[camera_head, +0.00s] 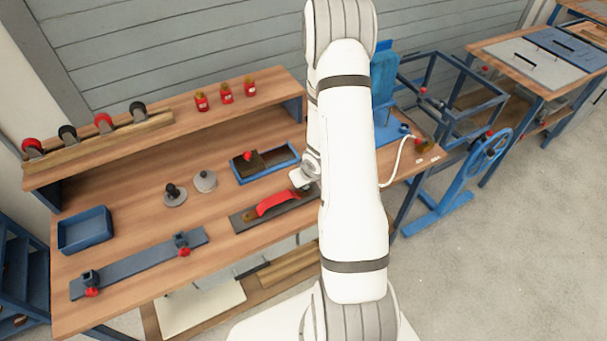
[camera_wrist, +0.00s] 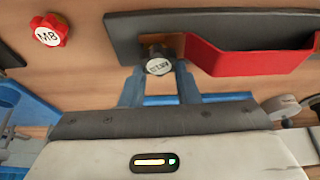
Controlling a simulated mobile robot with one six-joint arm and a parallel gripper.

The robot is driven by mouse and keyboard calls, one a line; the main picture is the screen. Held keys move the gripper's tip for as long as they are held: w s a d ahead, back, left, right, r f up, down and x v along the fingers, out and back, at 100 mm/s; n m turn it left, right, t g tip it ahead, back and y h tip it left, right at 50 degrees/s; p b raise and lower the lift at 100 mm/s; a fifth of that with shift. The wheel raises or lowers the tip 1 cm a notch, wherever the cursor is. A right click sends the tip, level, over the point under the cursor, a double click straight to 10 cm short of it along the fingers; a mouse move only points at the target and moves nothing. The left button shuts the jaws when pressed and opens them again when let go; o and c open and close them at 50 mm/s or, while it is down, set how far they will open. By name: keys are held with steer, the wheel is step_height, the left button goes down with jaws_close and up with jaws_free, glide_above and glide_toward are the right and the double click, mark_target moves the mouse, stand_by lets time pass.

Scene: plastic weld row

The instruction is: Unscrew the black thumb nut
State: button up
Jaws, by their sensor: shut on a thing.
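The black thumb nut (camera_wrist: 158,60) shows in the wrist view as a dark knob with a pale, lettered top. It sits at the end of a red bracket-like part (camera_wrist: 240,52) on a dark plate (camera_wrist: 125,33). My gripper (camera_wrist: 158,72) is shut on the nut, with one blue finger on each side. In the head view, the red part (camera_head: 275,203) lies along the dark plate (camera_head: 246,222), and my gripper (camera_head: 303,180) is at its right end. My arm hides part of that end, and I cannot make out the nut there.
A red knob marked M8 (camera_wrist: 50,30) is left of the plate in the wrist view. Grey discs (camera_head: 205,181), a blue bin (camera_head: 85,230) and a clamped strip (camera_head: 138,263) stand left.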

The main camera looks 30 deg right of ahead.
steer(key=n+p, duration=0.1)
steer(key=p, duration=0.1)
steer(key=n+p, duration=0.1)
steer(key=p, duration=0.1)
steer(key=shift+s+r+y, duration=0.15)
steer(key=shift+s+y, duration=0.2)
steer(key=shift+y, duration=0.05)
steer(key=shift+f+n, duration=0.25)
steer(key=shift+n, duration=0.35)
steer(key=shift+a+n+g+y, duration=0.1)
steer(key=shift+n+g+y, duration=0.2)
steer(key=shift+n, duration=0.1)
steer(key=n+g+y, duration=0.1)
steer(key=n, duration=0.3)
steer(key=shift+a, duration=0.15)
steer(key=n+g+y, duration=0.1)
steer(key=n, duration=0.4)
steer(key=shift+s+a, duration=0.1)
steer(key=shift+a, duration=0.05)
steer(key=o, duration=0.9)
steer(key=shift+r, duration=0.1)
